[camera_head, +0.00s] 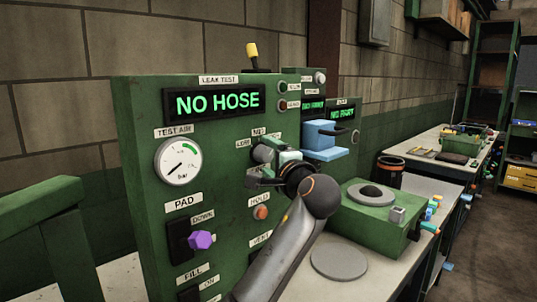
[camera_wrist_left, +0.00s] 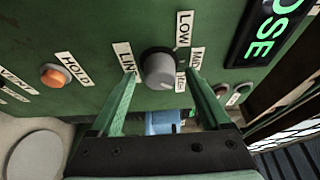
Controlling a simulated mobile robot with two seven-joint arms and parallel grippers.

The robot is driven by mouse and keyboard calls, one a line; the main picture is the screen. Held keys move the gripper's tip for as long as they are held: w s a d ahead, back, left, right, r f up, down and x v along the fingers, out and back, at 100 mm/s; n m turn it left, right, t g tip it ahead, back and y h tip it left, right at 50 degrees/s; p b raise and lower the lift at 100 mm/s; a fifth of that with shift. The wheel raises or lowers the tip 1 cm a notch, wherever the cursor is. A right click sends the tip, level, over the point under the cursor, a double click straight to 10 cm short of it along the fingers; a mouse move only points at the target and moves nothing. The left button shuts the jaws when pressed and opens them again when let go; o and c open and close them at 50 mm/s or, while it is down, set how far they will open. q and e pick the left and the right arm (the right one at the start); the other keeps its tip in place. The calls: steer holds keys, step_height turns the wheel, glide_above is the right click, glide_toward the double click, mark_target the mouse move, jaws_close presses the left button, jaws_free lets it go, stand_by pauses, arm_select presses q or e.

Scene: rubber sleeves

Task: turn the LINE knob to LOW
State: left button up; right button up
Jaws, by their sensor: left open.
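The LINE knob (camera_wrist_left: 159,70) is a grey cylinder on a black base, set in the green panel, in the left wrist view. The LINE label (camera_wrist_left: 126,57) is left of it, the LOW label (camera_wrist_left: 184,28) above right, and the MID label (camera_wrist_left: 196,58) to its right. Its pointer direction cannot be told. My left gripper (camera_wrist_left: 161,80) is open, with one green finger on each side of the knob; contact cannot be told. In the head view my left gripper (camera_head: 264,168) is at the panel and largely hides the knob. My right gripper is not in view.
The panel (camera_head: 140,130) has a display (camera_head: 217,102) reading NO HOSE, a gauge (camera_head: 178,162), a purple PAD knob (camera_head: 201,240) and an orange HOLD button (camera_head: 261,212). A blue block (camera_head: 322,140) and a green box (camera_head: 372,215) stand to the right.

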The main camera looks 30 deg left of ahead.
arm_select(q)
steer(key=shift+w+a, duration=0.15)
jaws_close()
stand_by(0.6)
